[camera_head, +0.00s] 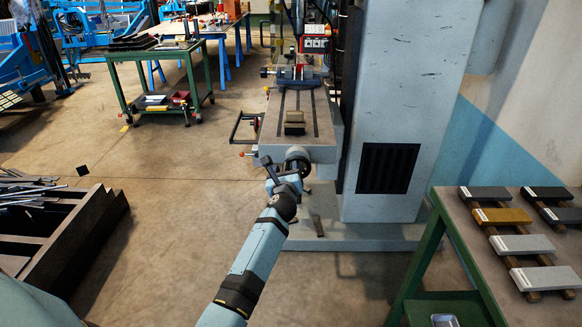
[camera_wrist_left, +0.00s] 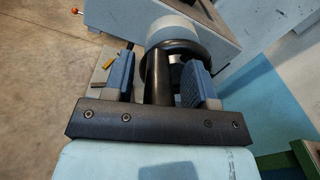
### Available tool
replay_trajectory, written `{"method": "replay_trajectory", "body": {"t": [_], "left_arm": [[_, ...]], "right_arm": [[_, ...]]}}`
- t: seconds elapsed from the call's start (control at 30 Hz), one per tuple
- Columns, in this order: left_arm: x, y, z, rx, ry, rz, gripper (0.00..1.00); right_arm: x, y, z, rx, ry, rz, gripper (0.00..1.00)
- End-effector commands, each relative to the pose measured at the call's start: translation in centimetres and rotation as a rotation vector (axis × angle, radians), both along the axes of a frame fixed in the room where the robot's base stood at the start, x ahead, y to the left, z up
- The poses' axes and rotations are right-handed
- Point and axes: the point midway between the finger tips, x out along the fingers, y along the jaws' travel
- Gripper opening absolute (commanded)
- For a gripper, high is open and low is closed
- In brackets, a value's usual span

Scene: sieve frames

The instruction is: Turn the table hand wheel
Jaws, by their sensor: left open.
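The table hand wheel (camera_head: 298,154) is a dark round wheel at the near end of the milling machine's table (camera_head: 292,128). In the left wrist view the wheel (camera_wrist_left: 180,46) has a black rim and a light grey hub. A thick black handle (camera_wrist_left: 158,85) stands out from it toward me. My left gripper (camera_head: 283,176) is at the wheel. In its wrist view the blue fingers of the gripper (camera_wrist_left: 160,85) are open, one on each side of the handle. I see gaps between the handle and the fingers. The gripper partly hides the wheel in the head view.
The machine's grey column (camera_head: 410,100) stands right of the table. A small block (camera_head: 294,122) lies on the table and a vise (camera_head: 295,74) stands farther back. A green-framed bench (camera_head: 440,228) with several plates is at the right. The floor left of the machine is mostly clear.

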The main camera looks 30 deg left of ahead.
Motion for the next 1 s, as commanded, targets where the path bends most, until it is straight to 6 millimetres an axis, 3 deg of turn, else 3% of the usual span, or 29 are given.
{"method": "replay_trajectory", "body": {"t": [0.23, 0.43, 1.0], "left_arm": [[-0.01, 0.04, 0.00, 0.000, 0.000, 0.000, 0.49], [0.00, 0.04, 0.01, 0.000, 0.000, 0.000, 0.03], [0.04, 0.01, 0.14, 0.010, 0.004, -0.001, 0.03]], "right_arm": [[-0.83, 0.21, -0.44, 0.002, 0.016, 0.003, 0.47], [-0.54, 0.09, -0.10, 0.000, 0.007, 0.006, 0.47], [0.10, -0.25, 0.34, -0.007, -0.005, 0.005, 0.47]]}}
